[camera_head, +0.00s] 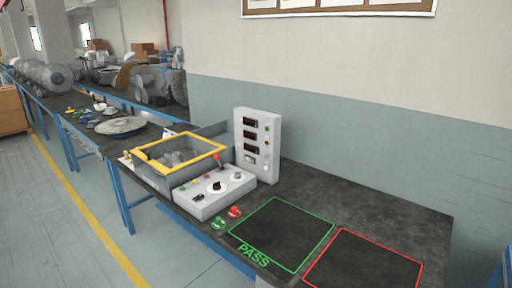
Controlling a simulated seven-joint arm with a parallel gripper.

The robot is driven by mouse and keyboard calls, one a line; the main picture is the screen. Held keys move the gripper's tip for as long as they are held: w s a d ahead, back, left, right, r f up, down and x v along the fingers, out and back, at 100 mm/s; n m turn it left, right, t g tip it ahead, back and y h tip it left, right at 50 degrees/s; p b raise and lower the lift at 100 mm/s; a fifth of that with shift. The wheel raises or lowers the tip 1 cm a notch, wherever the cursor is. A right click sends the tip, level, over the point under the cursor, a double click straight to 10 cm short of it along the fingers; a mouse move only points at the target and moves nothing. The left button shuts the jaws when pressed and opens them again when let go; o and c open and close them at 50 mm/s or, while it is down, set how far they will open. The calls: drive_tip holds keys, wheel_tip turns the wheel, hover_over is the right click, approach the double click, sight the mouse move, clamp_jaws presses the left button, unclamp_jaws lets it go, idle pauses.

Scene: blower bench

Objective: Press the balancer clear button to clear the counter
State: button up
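The balancer is a grey open-topped box with a yellow rim (208,147) on the dark bench. A sloped light-grey control panel (222,202) is at its front, with a black knob, small coloured buttons and a red-tipped lever. An upright grey display unit (257,143) stands behind it to the right, with dark readouts in a column and several small buttons and lamps beside and below them. The readout digits and button labels are too small to read, so I cannot tell which one is the clear button. My gripper is not in view.
A green outlined area marked PASS (283,233) and a red outlined area (365,262) are empty. A metal disc (121,126) and small tools lie at left.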

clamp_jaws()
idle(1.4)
